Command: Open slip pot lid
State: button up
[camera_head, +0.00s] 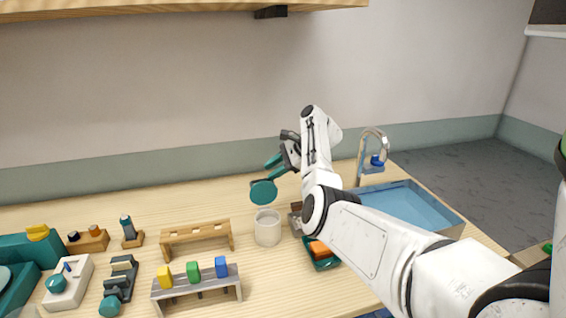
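The slip pot (267,231) is a pale cream cylinder standing upright on the wooden bench, near the middle of the view. Its round teal lid (263,192) is in the air just above the pot and tilted, apart from the rim. My gripper (279,168) reaches down from the upper right at the lid's edge and appears shut on it. The fingertips are small, and their exact contact with the lid is hard to make out.
A teal tray (322,262) with an orange item lies right of the pot, partly behind my arm. A blue sink (405,207) with a tap (372,150) is farther right. A wooden rack (196,238) and a grey rack with coloured blocks (198,287) stand left.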

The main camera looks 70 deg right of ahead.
jog(key=v, duration=0.5)
jog(key=shift+d, duration=0.3)
jog(key=shift+w, duration=0.1)
